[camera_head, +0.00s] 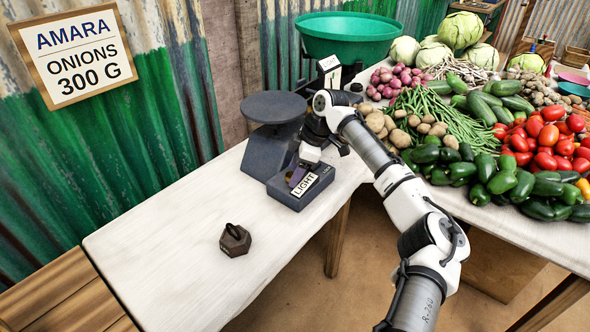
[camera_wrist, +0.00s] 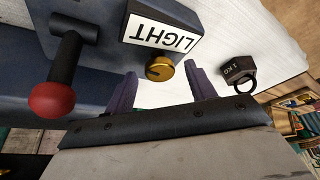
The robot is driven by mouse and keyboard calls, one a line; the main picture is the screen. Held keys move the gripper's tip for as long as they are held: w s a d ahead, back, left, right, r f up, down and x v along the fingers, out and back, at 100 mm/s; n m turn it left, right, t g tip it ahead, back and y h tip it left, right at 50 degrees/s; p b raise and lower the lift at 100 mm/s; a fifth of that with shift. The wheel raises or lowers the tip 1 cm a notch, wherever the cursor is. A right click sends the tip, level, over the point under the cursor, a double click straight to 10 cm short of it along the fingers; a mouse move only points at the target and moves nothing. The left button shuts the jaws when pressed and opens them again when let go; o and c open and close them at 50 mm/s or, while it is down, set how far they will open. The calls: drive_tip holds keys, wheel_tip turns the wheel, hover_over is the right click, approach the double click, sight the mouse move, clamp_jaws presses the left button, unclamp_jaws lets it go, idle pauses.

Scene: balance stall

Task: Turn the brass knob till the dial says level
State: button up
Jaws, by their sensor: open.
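The brass knob (camera_wrist: 160,68) is a small slotted disc on the dark front of the balance, below a white card reading LIGHT (camera_wrist: 161,33). My gripper (camera_wrist: 165,86) is open, one purple finger on either side of the knob. Whether the fingertips touch it I cannot tell. In the head view the dark balance (camera_head: 325,186) stands on the white counter, with the LIGHT card (camera_head: 305,185) on its front unit. My gripper (camera_head: 302,178) reaches down at that unit and largely hides the knob there.
A red-tipped lever (camera_wrist: 52,99) sticks out left of the knob in the wrist view. A 1 KG weight (camera_wrist: 238,72) stands to the right; it is also on the counter (camera_head: 235,241). A green basin (camera_head: 348,38) and vegetables (camera_head: 480,130) lie behind. The counter's near left is clear.

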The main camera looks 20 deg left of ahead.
drive_tip(key=shift+a+f, duration=0.1)
drive_tip(key=shift+f, duration=0.1)
drive_tip(key=c, duration=1)
drive_tip(key=shift+o, duration=0.2)
